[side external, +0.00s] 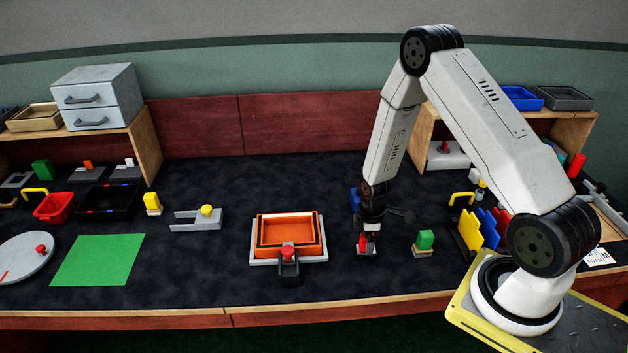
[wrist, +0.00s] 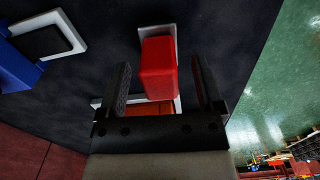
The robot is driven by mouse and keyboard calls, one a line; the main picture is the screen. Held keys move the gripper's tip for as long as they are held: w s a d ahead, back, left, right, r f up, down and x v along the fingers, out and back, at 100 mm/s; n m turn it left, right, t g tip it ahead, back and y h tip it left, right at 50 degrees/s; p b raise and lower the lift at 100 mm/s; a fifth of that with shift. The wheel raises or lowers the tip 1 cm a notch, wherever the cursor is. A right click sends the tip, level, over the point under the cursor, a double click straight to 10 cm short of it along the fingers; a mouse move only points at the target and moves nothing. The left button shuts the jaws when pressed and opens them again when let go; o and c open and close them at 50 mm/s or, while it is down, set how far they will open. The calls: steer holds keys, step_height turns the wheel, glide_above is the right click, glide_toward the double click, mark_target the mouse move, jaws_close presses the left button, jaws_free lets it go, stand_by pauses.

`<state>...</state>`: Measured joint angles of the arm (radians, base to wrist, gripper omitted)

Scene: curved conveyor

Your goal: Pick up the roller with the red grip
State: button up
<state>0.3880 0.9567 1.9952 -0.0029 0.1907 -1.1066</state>
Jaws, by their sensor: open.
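The roller with the red grip (side external: 371,240) stands on the dark worktop right of the orange trays, partly hidden by my gripper. In the wrist view its red block-shaped grip (wrist: 158,72) lies between my two fingers, with a pale part of the roller showing beyond it. My gripper (side external: 367,236) points down over the roller; it also shows in the wrist view (wrist: 160,66). The fingers are open, one on each side of the grip, with dark gaps visible between them and the red surface.
A green-topped block (side external: 424,240) stands to the right. Orange trays (side external: 290,253) are to the left, with a red-knobbed black holder (side external: 288,268) in front. A blue object (side external: 354,200) is just behind my gripper. Yellow and blue upright panels (side external: 470,229) stand further right.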

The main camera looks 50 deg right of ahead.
steer(key=shift+f, duration=0.5)
jaws_close()
